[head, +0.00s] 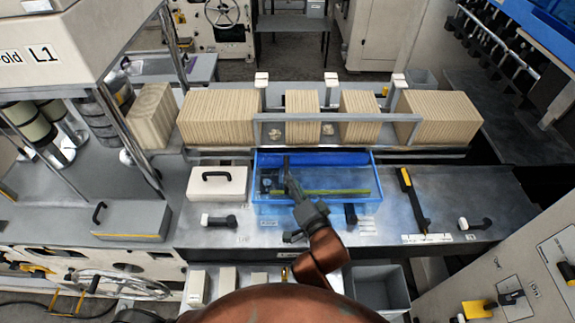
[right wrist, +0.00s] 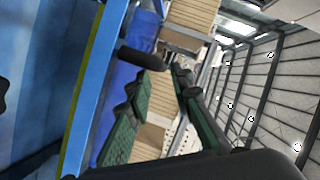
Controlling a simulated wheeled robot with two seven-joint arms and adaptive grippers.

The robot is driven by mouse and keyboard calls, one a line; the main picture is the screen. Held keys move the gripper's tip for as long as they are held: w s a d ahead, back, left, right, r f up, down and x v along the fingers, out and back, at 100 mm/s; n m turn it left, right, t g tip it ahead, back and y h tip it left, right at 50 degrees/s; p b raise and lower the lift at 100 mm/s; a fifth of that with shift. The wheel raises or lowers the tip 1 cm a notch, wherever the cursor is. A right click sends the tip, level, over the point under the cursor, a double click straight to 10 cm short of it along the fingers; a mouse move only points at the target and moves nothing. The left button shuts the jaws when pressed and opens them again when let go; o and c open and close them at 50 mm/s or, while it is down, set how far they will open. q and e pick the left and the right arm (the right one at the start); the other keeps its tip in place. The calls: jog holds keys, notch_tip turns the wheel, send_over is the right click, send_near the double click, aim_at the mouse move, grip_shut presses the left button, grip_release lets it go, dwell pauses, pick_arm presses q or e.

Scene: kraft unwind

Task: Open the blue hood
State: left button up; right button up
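The blue hood (head: 315,160) sits at the middle of the grey bench, with a blue top and a see-through front with a yellow-green strip. Its blue side and yellow-green edge also show at the left of the right wrist view (right wrist: 98,70). My right gripper (head: 288,168) reaches over the front of the hood, its fingers pointing toward the back. In the right wrist view my right gripper (right wrist: 165,72) has its green-padded fingers apart, with cardboard showing between them. A short black bar lies by one fingertip; I cannot tell if they touch. My left gripper is not in view.
Corrugated blocks (head: 218,118) stand in a row behind the hood, behind a grey rail (head: 345,117). A white box with a black handle (head: 217,183) stands left of the hood. A yellow and black tool (head: 413,198) lies to the right. A grey bin (head: 380,288) stands in front.

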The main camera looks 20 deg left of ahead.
aim_at(286, 170)
jog(key=shift+p+x, duration=0.5)
jog(key=shift+x, duration=3.25)
jog(key=shift+d+f, duration=0.1)
jog(key=shift+c, duration=0.3)
grip_shut()
